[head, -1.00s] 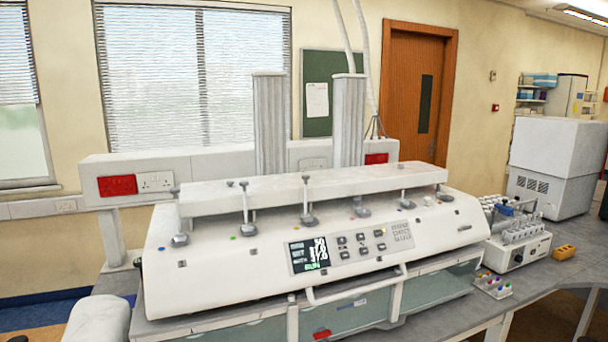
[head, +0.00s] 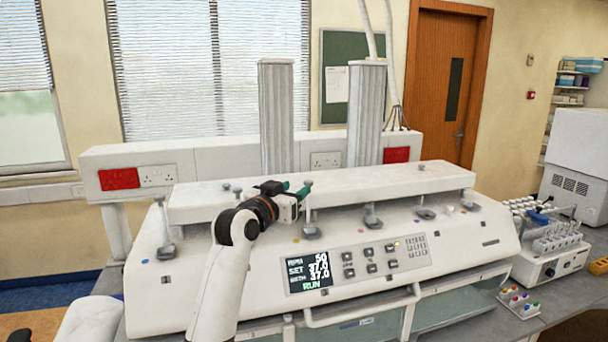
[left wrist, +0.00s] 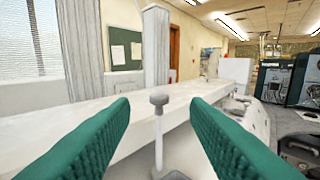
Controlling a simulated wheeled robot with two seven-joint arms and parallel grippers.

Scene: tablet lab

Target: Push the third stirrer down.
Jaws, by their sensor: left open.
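The white tablet tester (head: 200,285) has a row of stirrers along its sloping top. The third stirrer from the left is a thin upright rod with a round knob on top and a grey foot (head: 311,232). My left gripper (head: 298,189) is open, its green fingers by the upper part of this rod. In the left wrist view a rod with a grey knob (left wrist: 158,98) stands between the two spread fingers, apart from both. The first stirrer (head: 166,251) is at the left; my left arm hides most of the second. My right gripper is not in view.
A long white bar (head: 390,185) runs behind the stirrers. The fourth stirrer (head: 373,222) stands to the right of the third. A lit display (head: 308,272) reads RUN.

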